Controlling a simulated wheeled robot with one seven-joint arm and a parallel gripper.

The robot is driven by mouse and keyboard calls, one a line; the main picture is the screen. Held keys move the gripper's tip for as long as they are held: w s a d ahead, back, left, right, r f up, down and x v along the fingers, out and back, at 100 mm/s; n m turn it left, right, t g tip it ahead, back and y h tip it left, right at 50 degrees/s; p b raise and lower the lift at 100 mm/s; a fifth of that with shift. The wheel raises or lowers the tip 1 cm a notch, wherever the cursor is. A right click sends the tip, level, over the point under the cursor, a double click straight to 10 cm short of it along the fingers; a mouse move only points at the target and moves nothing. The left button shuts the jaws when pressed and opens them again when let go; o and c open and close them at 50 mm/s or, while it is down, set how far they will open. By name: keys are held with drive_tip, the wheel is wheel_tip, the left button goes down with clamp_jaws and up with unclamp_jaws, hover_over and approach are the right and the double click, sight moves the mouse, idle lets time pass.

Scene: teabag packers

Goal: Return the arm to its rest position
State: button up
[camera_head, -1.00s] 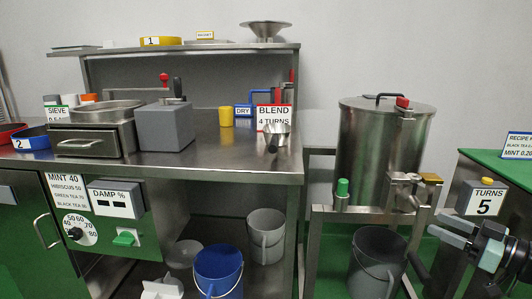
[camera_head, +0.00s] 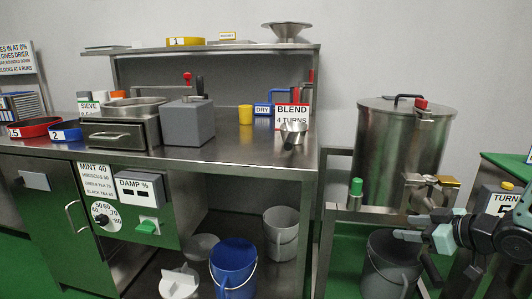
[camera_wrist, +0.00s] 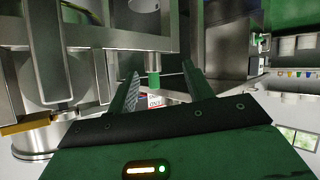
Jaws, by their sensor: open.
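My gripper (camera_head: 410,228) is at the right of the head view, pointing left, in front of the lower part of the large steel drum (camera_head: 398,150). In the wrist view my gripper (camera_wrist: 162,82) has its two fingers spread apart with nothing held between them. A small green cylinder (camera_wrist: 153,80) shows beyond the gap, apart from the fingers. My arm reaches in from the right edge of the head view, so most of it is out of frame.
A steel stand holds the drum, with a green-capped post (camera_head: 356,188) and a grey bucket (camera_head: 385,268) below. A steel bench (camera_head: 240,150) carries a grey box (camera_head: 187,123) and a yellow cup (camera_head: 245,115). A TURNS box (camera_head: 497,198) stands close behind my arm.

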drive_tip(key=s+a+r+g+h, duration=0.1)
drive_tip(key=s+a+g+h, duration=0.15)
drive_tip(key=a, duration=0.55)
drive_tip(key=s+a+g+h, duration=0.1)
drive_tip(key=s+a+g, duration=0.25)
drive_tip(key=a, duration=0.55)
drive_tip(key=s+a+r+g, duration=0.1)
drive_tip(key=s+a+g, duration=0.15)
drive_tip(key=s, duration=0.45)
drive_tip(key=s+a+r+g+h, duration=0.1)
drive_tip(key=s+a, duration=0.2)
drive_tip(key=s, duration=0.4)
drive_tip(key=s+a+r+g, duration=0.2)
drive_tip(key=s+a, duration=0.1)
drive_tip(key=s, duration=0.3)
wheel_tip(320, 180, up, 23)
drive_tip(key=p, duration=2.4)
drive_tip(key=shift+d+f+n, duration=0.15)
drive_tip(key=shift+f+n, duration=0.05)
drive_tip(key=shift+n, duration=0.1)
drive_tip(key=shift+w, duration=0.1)
